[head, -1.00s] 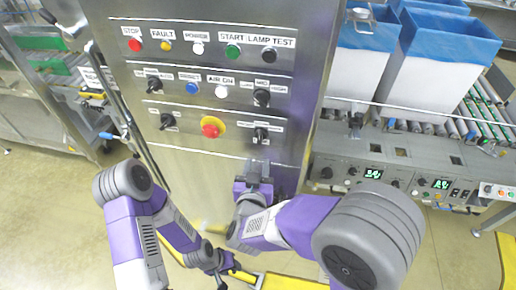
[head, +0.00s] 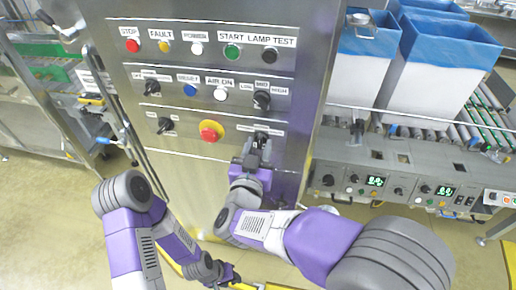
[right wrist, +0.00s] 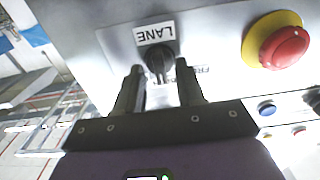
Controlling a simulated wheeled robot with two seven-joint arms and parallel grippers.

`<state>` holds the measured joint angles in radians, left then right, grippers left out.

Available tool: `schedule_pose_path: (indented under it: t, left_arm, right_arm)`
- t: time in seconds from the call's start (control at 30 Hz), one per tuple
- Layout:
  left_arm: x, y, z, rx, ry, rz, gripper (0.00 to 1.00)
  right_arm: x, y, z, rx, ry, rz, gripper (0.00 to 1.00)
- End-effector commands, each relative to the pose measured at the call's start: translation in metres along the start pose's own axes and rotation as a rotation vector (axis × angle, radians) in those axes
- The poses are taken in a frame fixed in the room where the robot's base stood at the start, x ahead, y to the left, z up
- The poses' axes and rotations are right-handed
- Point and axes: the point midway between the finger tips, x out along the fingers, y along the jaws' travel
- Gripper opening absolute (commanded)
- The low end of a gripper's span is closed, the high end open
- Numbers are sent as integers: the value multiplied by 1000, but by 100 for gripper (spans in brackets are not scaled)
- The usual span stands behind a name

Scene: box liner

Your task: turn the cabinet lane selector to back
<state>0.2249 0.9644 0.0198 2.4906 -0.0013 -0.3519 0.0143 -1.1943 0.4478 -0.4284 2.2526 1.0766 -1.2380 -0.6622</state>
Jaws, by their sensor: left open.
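The lane selector is a black knob (right wrist: 158,62) under a white LANE label (right wrist: 155,33) in the right wrist view. In the head view it is mostly hidden behind my right gripper (head: 259,150), at the lower right of the panel. My right gripper (right wrist: 159,72) is open, with one fingertip on each side of the knob and a gap between. I cannot tell whether the fingers touch it. The knob's exact setting is unclear. My left gripper (head: 228,276) is open and empty, low in front of the cabinet.
The steel cabinet panel (head: 190,118) carries other controls close by: a red emergency button on yellow (head: 211,131), a selector (head: 165,125) and an upper-right selector (head: 262,100). Lined boxes (head: 440,75) stand on a roller conveyor at the right.

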Motion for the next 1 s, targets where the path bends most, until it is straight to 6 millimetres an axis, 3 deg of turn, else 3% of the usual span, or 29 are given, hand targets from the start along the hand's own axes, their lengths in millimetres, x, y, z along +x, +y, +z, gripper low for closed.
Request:
schedule_pose_path:
  t: [0.23, 0.5, 1.0]
  left_arm:
    - [0, 0, 0, 0, 0, 0, 43]
    - [0, 0, 0, 0, 0, 0, 43]
    - [6, -2, 0, 0, 0, 0, 43]
  right_arm:
    - [1, 0, 0, 0, 0, -1, 38]
    - [1, 0, 0, 0, 0, -1, 0]
    - [1, 0, 1, 84, -1, 0, 0]
